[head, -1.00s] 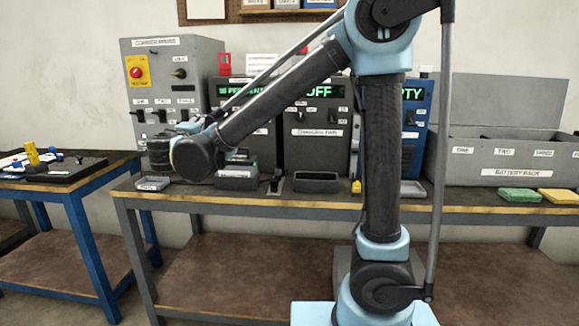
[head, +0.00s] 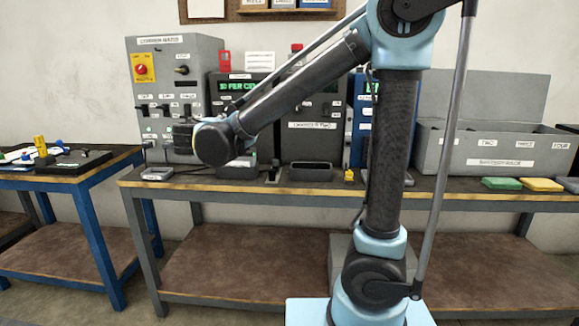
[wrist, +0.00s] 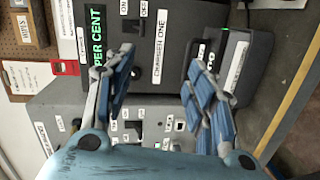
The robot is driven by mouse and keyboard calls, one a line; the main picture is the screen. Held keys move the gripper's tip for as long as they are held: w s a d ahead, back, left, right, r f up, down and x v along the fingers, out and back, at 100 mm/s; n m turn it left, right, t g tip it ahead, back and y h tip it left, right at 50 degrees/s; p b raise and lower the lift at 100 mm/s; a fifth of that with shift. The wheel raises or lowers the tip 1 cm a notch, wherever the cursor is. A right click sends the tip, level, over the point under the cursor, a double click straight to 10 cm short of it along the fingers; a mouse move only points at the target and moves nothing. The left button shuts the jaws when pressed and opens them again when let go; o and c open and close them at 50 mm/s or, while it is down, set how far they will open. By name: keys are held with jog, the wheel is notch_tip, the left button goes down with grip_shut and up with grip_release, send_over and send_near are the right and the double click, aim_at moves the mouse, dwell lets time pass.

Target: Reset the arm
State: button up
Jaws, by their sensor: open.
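My arm stands in the middle of the head view, its forearm reaching left and down over the bench. My gripper shows in the wrist view (wrist: 160,85), with its two blue-padded fingers spread apart and nothing between them. Beyond the fingers are the charger one unit (wrist: 158,45) and the grey switch cabinet (wrist: 85,115). In the head view the wrist end hangs in front of the cabinet (head: 205,70), and the fingers are hidden behind the wrist there.
The bench (head: 250,188) carries a small grey tray (head: 310,171), the battery rack (head: 490,150), a green block (head: 501,183) and a yellow block (head: 541,184). A blue-legged table (head: 85,185) stands at the left. The floor before the bench is partly clear.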

jog(key=s+d+f+m+g+h, duration=0.1)
jog(key=d+f+m+g, duration=0.2)
jog(key=d, duration=0.7)
jog(key=d+f+m+g+h, duration=0.15)
jog(key=d+f, duration=0.25)
jog(key=d, duration=0.6)
jog(key=s+d+f+m+g, duration=0.15)
jog(key=d+f+g, duration=0.25)
jog(key=d, duration=0.6)
jog(key=s+d+f+m+g+y, duration=0.2)
jog(key=s+d+f+m+g, duration=0.1)
jog(key=s+d+f, duration=0.5)
jog(key=s+d+f+m+g+y, duration=0.1)
jog(key=s+f+m, duration=0.4)
jog(key=s, duration=0.7)
notch_tip(320, 180, down, 2)
jog(key=g+y, duration=0.1)
jog(key=y, duration=0.1)
jog(key=shift+s+d+f+y, duration=0.15)
jog(key=shift+d+f+y, duration=0.05)
jog(key=shift+y, duration=0.15)
jog(key=shift+w+f, duration=0.2)
jog(key=shift+w, duration=0.25)
